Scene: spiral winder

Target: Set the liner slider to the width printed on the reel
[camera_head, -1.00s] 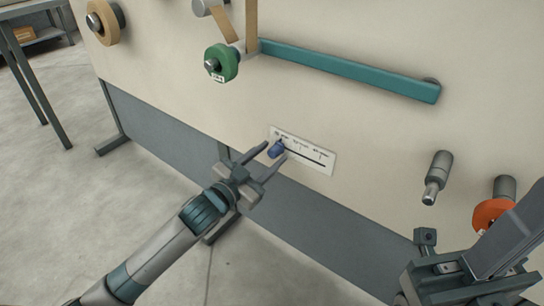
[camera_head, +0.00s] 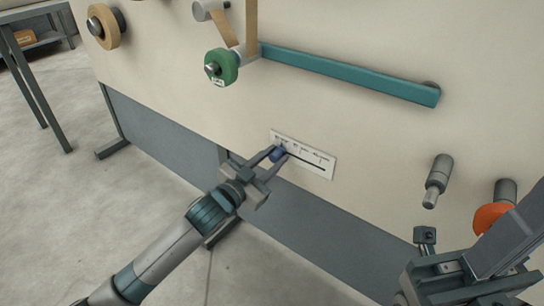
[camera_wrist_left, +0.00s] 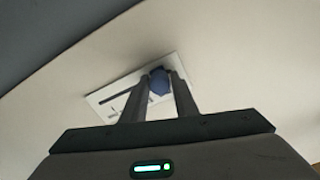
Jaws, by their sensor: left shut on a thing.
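The liner slider is a blue knob (camera_head: 277,154) on a white scale plate (camera_head: 318,168) with a dark slot, on the machine's cream panel. The knob is at the left end of the slot. My left gripper (camera_head: 275,156) is shut on the knob; the left wrist view shows the blue knob (camera_wrist_left: 159,81) between its two fingers and the plate (camera_wrist_left: 104,97) behind. The scale print is too small to read. A green reel (camera_head: 221,65) with a small white label hangs above left; its print is not legible. My right gripper (camera_head: 425,236) is at the lower right, its jaws unclear.
A teal bar (camera_head: 350,72) runs across the panel above the plate. A tan roll (camera_head: 104,26) is at the upper left. A grey spindle (camera_head: 438,180) and an orange reel (camera_head: 490,220) are at the right. A table (camera_head: 36,85) stands at far left.

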